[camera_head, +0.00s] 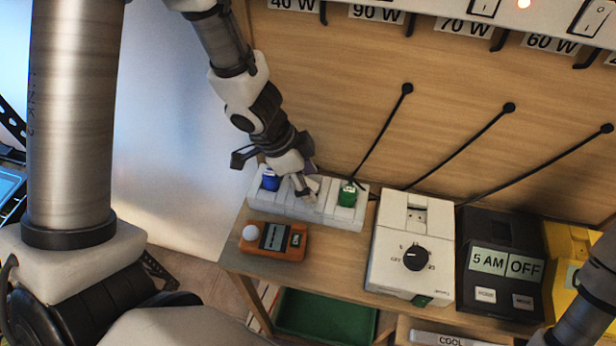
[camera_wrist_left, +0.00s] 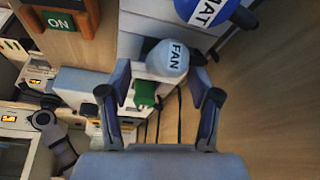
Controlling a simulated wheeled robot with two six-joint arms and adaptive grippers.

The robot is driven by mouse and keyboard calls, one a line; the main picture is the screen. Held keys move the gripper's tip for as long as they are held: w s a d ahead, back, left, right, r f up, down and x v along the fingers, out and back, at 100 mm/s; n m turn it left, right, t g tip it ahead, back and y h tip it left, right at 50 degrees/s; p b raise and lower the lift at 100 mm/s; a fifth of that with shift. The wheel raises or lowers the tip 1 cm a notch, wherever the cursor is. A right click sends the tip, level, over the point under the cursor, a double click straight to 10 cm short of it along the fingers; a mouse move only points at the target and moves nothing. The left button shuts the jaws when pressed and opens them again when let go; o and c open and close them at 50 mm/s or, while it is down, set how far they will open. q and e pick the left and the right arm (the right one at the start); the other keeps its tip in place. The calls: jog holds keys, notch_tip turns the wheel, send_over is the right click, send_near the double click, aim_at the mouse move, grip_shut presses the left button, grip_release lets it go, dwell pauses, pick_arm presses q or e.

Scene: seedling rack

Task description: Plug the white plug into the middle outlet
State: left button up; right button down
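The white power strip (camera_head: 268,203) stands on the wooden table. A blue plug (camera_head: 271,181) sits at its left end and a green plug (camera_head: 347,194) towards its right end. The white plug, labelled FAN (camera_wrist_left: 168,62), is at the middle of the strip, between the blue and green plugs. I cannot tell whether it is fully seated. My left gripper (camera_head: 304,187) is over the strip's middle. Its fingers are apart in the left wrist view (camera_wrist_left: 160,80), on either side of the white plug, with a gap on the left. My right gripper is out of view.
An orange device (camera_head: 275,241) with a white knob lies in front of the strip. A white box with a dial (camera_head: 412,245), a black timer box (camera_head: 497,270) and a yellow box (camera_head: 575,262) stand to the right. A wooden panel (camera_head: 330,100) rises behind. Black cords cross it.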

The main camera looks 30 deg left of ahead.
aim_at(308, 183)
pick_arm(q)
jog(key=shift+r, duration=0.15)
notch_tip(308, 183, up, 10)
dwell(0.7)
dwell(0.4)
